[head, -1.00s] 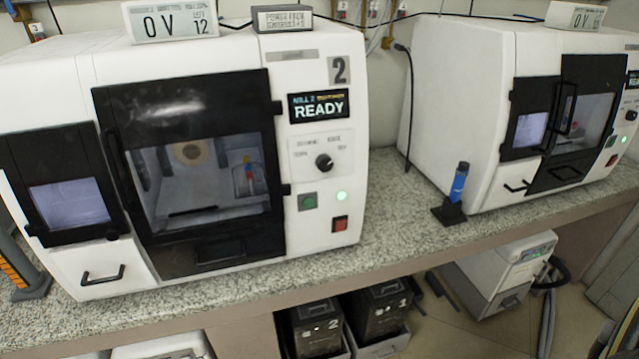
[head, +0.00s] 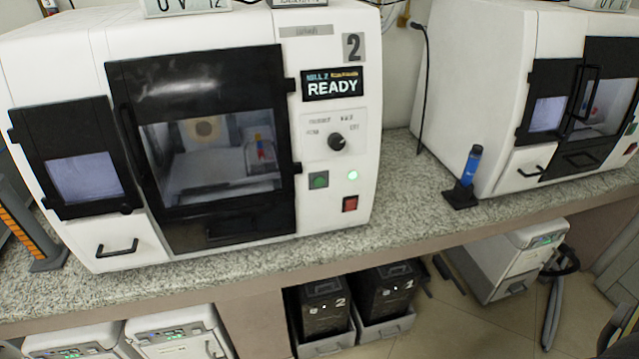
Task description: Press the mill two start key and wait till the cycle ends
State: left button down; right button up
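Mill two (head: 340,225) is a white machine on the bench with a large "2" on its front. Its display (head: 332,85) reads READY. The green start key (head: 319,180) is below the dial (head: 337,141), with a lit pale green lamp (head: 352,175) to its right. A red key (head: 350,204) is below the lamp. The dark chamber door (head: 205,145) looks closed, and a small red and blue item shows through its window. Neither of my grippers can be made out in the head view.
A second white mill (head: 480,80) stands at right. A blue cylinder in a black stand (head: 467,180) is on the speckled bench (head: 415,215) between the mills. Black bins (head: 323,305) and white units (head: 180,335) are below. An orange-marked rack (head: 30,230) is at far left.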

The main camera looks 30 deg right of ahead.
grip_shut()
dwell(1.3)
